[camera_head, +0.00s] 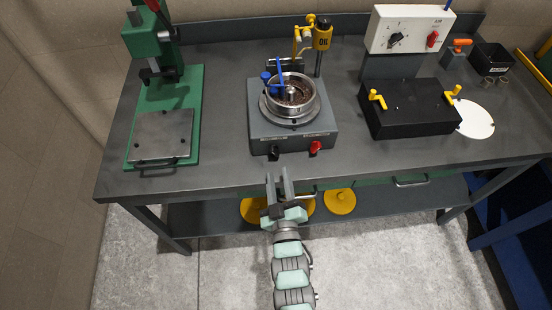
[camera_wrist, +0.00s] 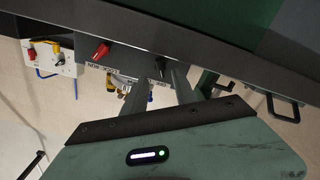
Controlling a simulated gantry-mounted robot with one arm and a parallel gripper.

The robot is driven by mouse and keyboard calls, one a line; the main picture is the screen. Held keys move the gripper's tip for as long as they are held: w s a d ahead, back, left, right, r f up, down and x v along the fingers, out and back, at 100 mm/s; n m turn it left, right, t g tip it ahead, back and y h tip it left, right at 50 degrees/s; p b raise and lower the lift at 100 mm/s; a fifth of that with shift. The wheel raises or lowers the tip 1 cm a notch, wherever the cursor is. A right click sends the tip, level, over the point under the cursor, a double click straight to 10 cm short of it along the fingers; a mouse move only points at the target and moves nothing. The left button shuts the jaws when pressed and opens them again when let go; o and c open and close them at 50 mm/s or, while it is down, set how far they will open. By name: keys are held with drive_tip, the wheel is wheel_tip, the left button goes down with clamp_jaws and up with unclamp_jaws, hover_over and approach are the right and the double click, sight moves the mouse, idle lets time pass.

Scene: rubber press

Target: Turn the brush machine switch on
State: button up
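The brush machine is a grey box (camera_head: 262,125) in the middle of the bench, with a round metal bowl (camera_head: 291,98) on top. Its front face carries a black knob (camera_head: 274,153) at left and a red knob (camera_head: 315,147) at right. Small labels above them are not clearly readable. My gripper (camera_head: 278,173) is open and empty at the bench's front edge, below the black knob and apart from it. In the wrist view, the black knob (camera_wrist: 160,64) shows beyond the gap between my fingertips (camera_wrist: 157,78), and the red knob (camera_wrist: 101,50) lies left of them.
A green press (camera_head: 190,100) stands at left. A black box (camera_head: 412,112) with yellow handles and a white control box (camera_head: 410,28) with its own black and red knobs stand at right. A yellow oil can (camera_head: 322,36) is behind the machine. The bench front strip is clear.

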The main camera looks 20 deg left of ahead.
sight(276, 155)
drive_tip(key=x, duration=0.7)
drive_tip(key=shift+w+b, duration=0.1)
drive_tip(key=shift+b, duration=0.2)
clamp_jaws()
